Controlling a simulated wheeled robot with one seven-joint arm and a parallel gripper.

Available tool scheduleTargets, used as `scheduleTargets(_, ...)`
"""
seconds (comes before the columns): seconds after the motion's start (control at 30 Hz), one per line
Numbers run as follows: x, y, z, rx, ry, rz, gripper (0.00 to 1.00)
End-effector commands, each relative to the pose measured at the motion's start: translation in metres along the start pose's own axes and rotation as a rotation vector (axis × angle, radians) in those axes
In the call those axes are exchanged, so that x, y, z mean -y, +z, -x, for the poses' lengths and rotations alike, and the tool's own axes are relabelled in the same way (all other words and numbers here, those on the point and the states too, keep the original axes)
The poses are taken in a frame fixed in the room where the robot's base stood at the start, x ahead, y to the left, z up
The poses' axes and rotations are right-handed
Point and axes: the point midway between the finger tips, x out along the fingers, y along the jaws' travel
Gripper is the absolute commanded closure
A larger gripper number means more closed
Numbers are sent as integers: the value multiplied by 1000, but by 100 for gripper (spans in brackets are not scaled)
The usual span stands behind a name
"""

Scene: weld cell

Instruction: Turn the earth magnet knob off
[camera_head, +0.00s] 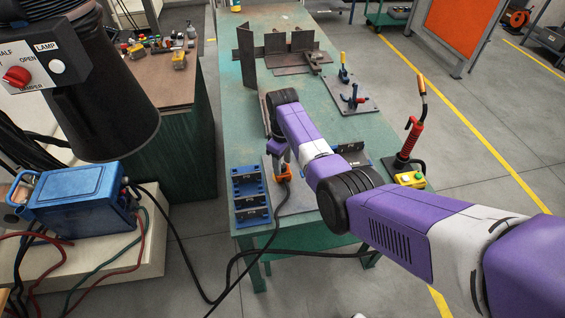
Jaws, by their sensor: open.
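The earth magnet, as far as I can tell, is the small orange block (290,171) on the near part of the green table, with a black cable leading off it. My gripper (278,164) hangs at the end of the purple arm, pointing down just above and beside the orange block. Its jaws are open, but the fingers are small in this view. I cannot tell whether they touch the block or sit around its knob. The knob itself is hidden or too small to make out.
Blue slotted blocks (251,190) stand left of the magnet. A red-handled torch (411,138) and a yellow button box (409,179) stand at the right edge. A clamp plate (352,97) and steel plates (285,55) lie farther back. The black cable (262,252) hangs over the front edge.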

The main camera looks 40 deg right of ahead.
Motion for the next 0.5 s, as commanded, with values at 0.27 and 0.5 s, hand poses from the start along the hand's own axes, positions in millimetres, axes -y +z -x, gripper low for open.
scheduleTargets(0.27, -1, -1, 36, -5, 4, 0, 52)
scheduleTargets(0.5, 0, -1, 68, -3, 2, 0, 52)
